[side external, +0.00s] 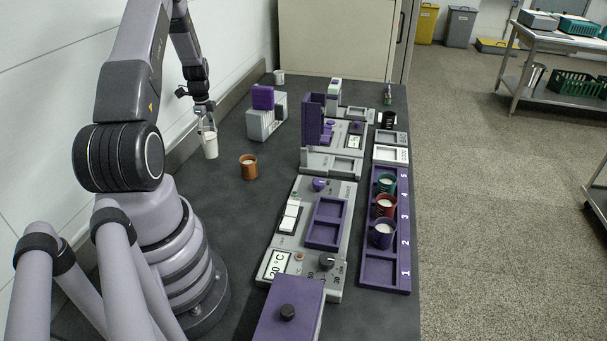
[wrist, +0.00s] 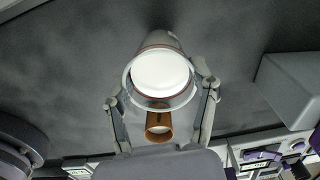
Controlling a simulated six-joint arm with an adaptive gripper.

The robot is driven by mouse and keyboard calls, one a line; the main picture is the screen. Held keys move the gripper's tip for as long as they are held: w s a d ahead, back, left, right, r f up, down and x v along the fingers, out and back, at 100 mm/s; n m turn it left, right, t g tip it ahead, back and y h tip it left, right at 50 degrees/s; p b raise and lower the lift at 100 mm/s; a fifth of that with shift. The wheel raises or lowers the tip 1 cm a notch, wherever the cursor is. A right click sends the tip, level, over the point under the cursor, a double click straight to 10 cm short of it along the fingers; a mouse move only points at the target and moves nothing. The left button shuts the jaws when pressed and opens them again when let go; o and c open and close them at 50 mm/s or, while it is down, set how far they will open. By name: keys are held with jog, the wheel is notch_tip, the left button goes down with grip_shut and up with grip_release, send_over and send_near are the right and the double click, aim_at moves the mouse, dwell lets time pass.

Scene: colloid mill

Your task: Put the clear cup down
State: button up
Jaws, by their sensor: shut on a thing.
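The clear cup (wrist: 159,78), see-through with white contents, is between the fingers of my gripper (wrist: 160,108) in the wrist view. My gripper is shut on it. In the side external view the cup (side external: 210,148) looks whitish and hangs upright below my gripper (side external: 207,129), at the left part of the dark bench (side external: 225,200). Whether its base touches the bench I cannot tell.
An orange-brown cup (side external: 248,167) with white contents stands close by to the right. A grey block with a purple part (side external: 265,115) is behind it. A purple numbered rack (side external: 385,272) holds several cups at the right. Bare bench lies around the brown cup.

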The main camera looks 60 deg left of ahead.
jog(key=shift+f, duration=0.95)
jog(key=o, duration=1.2)
jog(key=shift+f, duration=0.15)
